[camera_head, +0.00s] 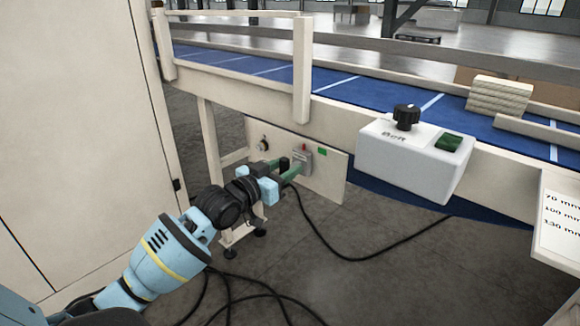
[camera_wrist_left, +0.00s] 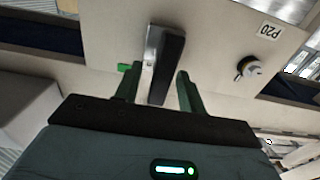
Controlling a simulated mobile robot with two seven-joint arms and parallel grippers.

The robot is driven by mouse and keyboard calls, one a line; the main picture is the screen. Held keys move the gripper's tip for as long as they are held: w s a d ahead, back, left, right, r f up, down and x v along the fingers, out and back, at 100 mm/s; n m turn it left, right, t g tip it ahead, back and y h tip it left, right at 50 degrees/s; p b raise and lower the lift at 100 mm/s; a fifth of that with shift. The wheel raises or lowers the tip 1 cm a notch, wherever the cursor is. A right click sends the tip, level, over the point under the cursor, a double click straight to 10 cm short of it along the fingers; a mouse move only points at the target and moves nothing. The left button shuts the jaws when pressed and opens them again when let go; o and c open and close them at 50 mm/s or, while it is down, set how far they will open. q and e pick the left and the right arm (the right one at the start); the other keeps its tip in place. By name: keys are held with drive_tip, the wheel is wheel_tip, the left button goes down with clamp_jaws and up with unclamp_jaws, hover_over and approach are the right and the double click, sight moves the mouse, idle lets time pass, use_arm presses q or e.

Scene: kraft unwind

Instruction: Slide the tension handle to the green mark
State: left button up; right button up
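The tension handle, a black grip on a grey metal bracket (camera_head: 301,159), is on the cream panel under the conveyor. In the left wrist view the black handle (camera_wrist_left: 168,62) stands out towards me. The green mark (camera_head: 322,151) is on the panel to the right of the handle; in the left wrist view a green patch (camera_wrist_left: 124,67) shows left of it, beside a fingertip. My left gripper (camera_head: 283,168) is at the handle. Its green fingers (camera_wrist_left: 156,82) are apart, one on each side of the handle, with a gap visible on the left. Contact cannot be told.
A knob (camera_head: 263,145) is on the same panel, left of the handle. A tall cream cabinet (camera_head: 80,120) stands at the left. Black cables (camera_head: 345,255) lie on the floor.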

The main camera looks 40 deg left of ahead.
use_arm(q)
drive_tip(key=shift+w, duration=1)
drive_tip(key=shift+c, duration=0.4)
clamp_jaws()
drive_tip(key=shift+d, duration=0.1)
